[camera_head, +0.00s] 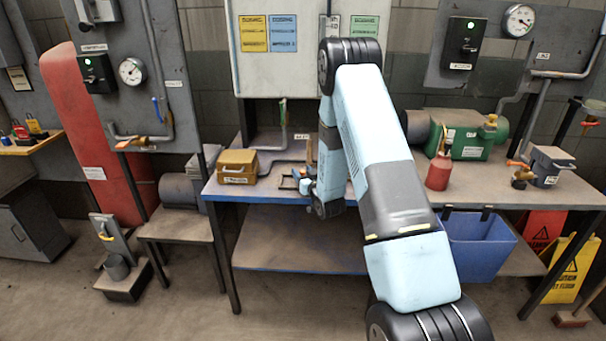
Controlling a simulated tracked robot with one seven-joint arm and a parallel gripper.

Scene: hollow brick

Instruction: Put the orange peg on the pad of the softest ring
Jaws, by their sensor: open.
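My gripper (288,182) is low over the blue workbench (222,190), its dark fingers pointing left, open, with nothing seen between them. A small brown-orange upright piece (309,150) stands behind my gripper; I cannot tell whether it is the orange peg. No ring or pad can be made out. My arm hides much of the bench's middle and right part.
A yellow-brown box (237,167) stands left of my gripper. A red bottle (439,171), a green machine (468,138) and a grey box (548,166) stand right. A blue bin (478,245) hangs below. A grey panel (290,65) rises behind.

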